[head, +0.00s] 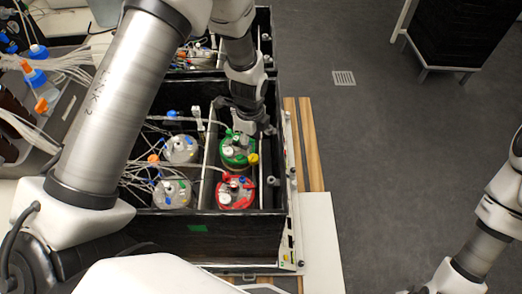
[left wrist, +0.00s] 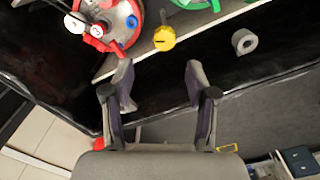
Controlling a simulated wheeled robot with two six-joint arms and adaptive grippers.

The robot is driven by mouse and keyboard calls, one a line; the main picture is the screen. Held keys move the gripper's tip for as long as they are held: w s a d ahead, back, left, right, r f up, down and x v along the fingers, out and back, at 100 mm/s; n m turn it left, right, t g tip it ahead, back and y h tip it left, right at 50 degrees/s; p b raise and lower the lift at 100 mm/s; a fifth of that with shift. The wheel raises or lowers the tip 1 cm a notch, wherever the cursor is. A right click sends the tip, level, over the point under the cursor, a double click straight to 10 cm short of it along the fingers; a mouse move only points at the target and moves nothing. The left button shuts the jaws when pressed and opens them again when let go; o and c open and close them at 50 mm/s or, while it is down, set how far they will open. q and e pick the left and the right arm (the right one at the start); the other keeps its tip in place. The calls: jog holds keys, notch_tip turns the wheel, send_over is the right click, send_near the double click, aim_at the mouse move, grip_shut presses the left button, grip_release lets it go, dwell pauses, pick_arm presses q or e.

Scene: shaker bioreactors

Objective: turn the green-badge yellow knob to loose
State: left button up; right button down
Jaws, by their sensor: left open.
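The yellow knob (head: 253,159) sticks out at the right side of the green-lidded vessel (head: 233,153) in the black box. It also shows in the left wrist view (left wrist: 163,39), between the red lid on the left and the green lid (left wrist: 205,4) at the top edge. My left gripper (head: 266,129) is at the right part of the box, just beyond the knob in the head view. In the left wrist view the gripper (left wrist: 158,78) is open and empty, its fingertips short of the knob. My right gripper is out of view.
A red-lidded vessel (head: 236,192) stands beside the green one, also seen in the left wrist view (left wrist: 103,24). Two clear-lidded vessels (head: 180,149) stand left of the divider, among tubes. A grey ring-shaped part (left wrist: 244,41) lies right of the knob. Box walls (head: 235,228) surround them.

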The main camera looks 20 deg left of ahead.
aim_at(253, 157)
pick_arm(q)
jog(key=shift+w+f+b, duration=0.2)
jog(key=shift+f+b, duration=0.1)
jog(key=shift+f, duration=0.4)
jog(key=shift+w+f, duration=0.1)
jog(key=shift+w, duration=0.1)
jog(key=shift+f, duration=0.4)
notch_tip(253, 157, down, 6)
jog(key=shift+s+r+p, duration=0.1)
jog(key=shift+r+p, duration=0.05)
jog(key=shift+p, duration=0.6)
jog(key=shift+f, duration=0.5)
jog(key=shift+c, duration=0.3)
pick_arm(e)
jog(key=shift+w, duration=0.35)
pick_arm(q)
grip_shut()
